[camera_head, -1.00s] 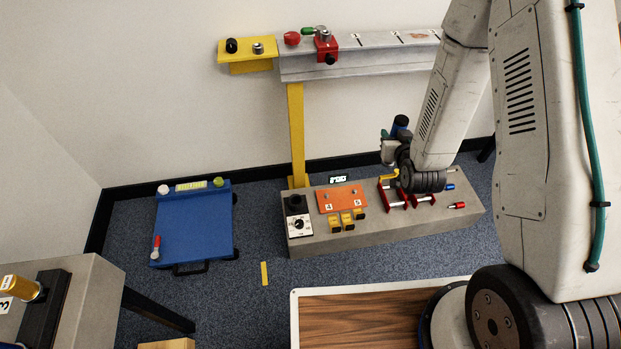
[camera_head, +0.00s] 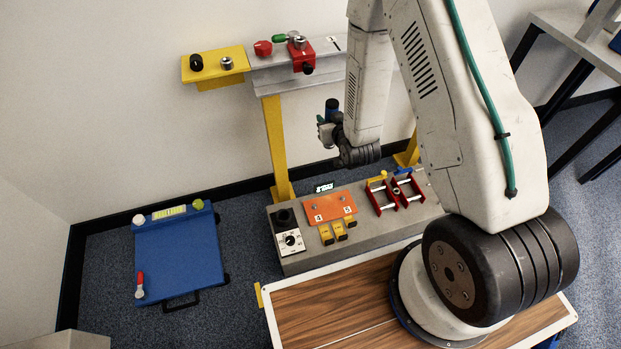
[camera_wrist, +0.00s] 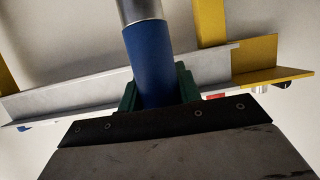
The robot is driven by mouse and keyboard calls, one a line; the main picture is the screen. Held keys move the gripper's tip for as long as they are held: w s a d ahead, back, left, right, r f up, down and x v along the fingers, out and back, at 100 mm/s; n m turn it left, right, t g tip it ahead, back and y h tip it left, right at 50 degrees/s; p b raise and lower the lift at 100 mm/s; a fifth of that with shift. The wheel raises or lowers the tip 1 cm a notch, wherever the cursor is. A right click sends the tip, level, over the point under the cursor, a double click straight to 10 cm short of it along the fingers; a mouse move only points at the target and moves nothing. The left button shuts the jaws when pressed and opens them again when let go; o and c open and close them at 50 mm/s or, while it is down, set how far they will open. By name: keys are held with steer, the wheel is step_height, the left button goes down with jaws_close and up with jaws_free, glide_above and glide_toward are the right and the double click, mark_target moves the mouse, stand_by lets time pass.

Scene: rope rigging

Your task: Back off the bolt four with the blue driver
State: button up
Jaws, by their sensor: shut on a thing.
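My gripper (camera_head: 328,130) is shut on the blue driver (camera_head: 332,104), raised above the grey bench. In the wrist view the blue driver's handle (camera_wrist: 153,62) stands between green jaw pads, with a silver part (camera_wrist: 138,10) running off the top edge. An orange plate (camera_head: 330,205) marked 4 and 5 lies on the bench, below and left of my gripper. Small dark marks show on the plate, but I cannot tell whether they are bolts. The driver is well apart from the plate.
Red racks (camera_head: 405,188) stand on the bench (camera_head: 380,231) right of the plate, and yellow blocks (camera_head: 340,228) sit in front of it. A grey beam (camera_head: 275,76) on yellow posts, with a red clamp (camera_head: 302,55), runs behind. A blue case (camera_head: 180,250) lies on the floor at left.

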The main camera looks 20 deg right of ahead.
steer(key=w+a+f, duration=0.1)
steer(key=w+f, duration=0.5)
steer(key=f, duration=0.5)
step_height(320, 180, down, 34)
steer(key=s+a+n+y, duration=0.1)
steer(key=a+n+y, duration=0.1)
steer(key=shift+r, duration=0.15)
steer(key=shift+s+f, duration=0.2)
steer(key=shift+f, duration=0.65)
stand_by(1.0)
steer(key=shift+s+f, duration=0.2)
steer(key=shift+s, duration=0.05)
jaws_close()
stand_by(0.7)
step_height(320, 180, up, 6)
steer(key=shift+w+r, duration=0.2)
steer(key=shift+w, duration=0.05)
stand_by(0.8)
